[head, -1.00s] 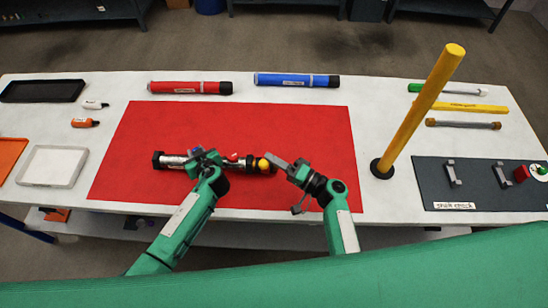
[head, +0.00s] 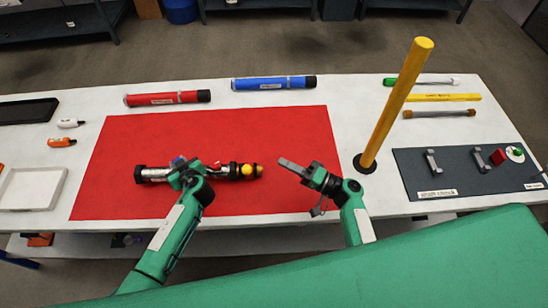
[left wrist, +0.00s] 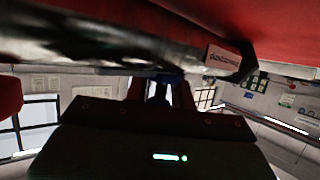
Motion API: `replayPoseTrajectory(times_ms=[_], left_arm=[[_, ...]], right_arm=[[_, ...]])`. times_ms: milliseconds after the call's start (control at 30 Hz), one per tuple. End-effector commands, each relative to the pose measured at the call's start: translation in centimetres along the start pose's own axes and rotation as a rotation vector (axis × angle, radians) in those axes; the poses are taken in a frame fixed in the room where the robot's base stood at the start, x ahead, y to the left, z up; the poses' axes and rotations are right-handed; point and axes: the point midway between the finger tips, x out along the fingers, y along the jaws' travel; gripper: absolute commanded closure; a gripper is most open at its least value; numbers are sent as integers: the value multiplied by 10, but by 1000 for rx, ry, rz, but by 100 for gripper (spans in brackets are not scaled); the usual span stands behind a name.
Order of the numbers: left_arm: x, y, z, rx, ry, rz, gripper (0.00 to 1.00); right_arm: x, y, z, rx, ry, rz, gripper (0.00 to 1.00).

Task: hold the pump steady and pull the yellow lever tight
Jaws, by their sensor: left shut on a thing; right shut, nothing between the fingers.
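The pump (head: 156,173) is a silver and black tube lying across the red mat (head: 280,125) in the head view. A yellow knob (head: 247,170), likely the lever's end, shows near its right end. My left gripper (head: 185,172) is shut on the pump's middle and hides part of it. The left wrist view shows a blurred silver tube (left wrist: 130,45) with a small label, close to the camera. My right gripper (head: 290,165) is shut and empty, to the right of the pump and apart from it.
A red tube (head: 165,98) and a blue tube (head: 272,83) lie behind the mat. A tall yellow post (head: 396,105) stands right of the mat. A dark board with brackets (head: 415,190) lies at the right. A white tray (head: 32,188) is at the left.

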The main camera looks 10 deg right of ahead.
Motion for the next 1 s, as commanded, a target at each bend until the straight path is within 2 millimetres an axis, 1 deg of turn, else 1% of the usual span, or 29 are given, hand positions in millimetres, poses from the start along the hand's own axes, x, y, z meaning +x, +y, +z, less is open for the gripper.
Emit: replayPoseTrajectory(times_ms=[100, 367, 400, 467, 500, 533, 833, 933, 1000], left_arm=[[0, 0, -2, -1, 3, 0, 100], [0, 0, -2, -1, 3, 0, 100], [0, 0, -2, -1, 3, 0, 71], [0, 0, -2, -1, 3, 0, 59], [0, 0, -2, -1, 3, 0, 51], [0, 0, -2, -1, 3, 0, 49], [-1, 0, 0, 0, 1, 0, 49], [-8, 1, 0, 0, 0, 1, 49], [-16, 1, 1, -1, -1, 2, 49]], right_arm=[[-6, 1, -1, 0, 1, 0, 100], [-7, 2, 0, 0, 1, 0, 100], [-7, 2, 0, 0, 1, 0, 100], [-7, 2, 0, 0, 1, 0, 100], [-7, 2, 0, 0, 1, 0, 100], [-7, 2, 0, 0, 0, 0, 100], [-7, 2, 0, 0, 0, -1, 100], [-7, 2, 0, 0, 1, -1, 100], [-7, 2, 0, 0, 1, -1, 100]])
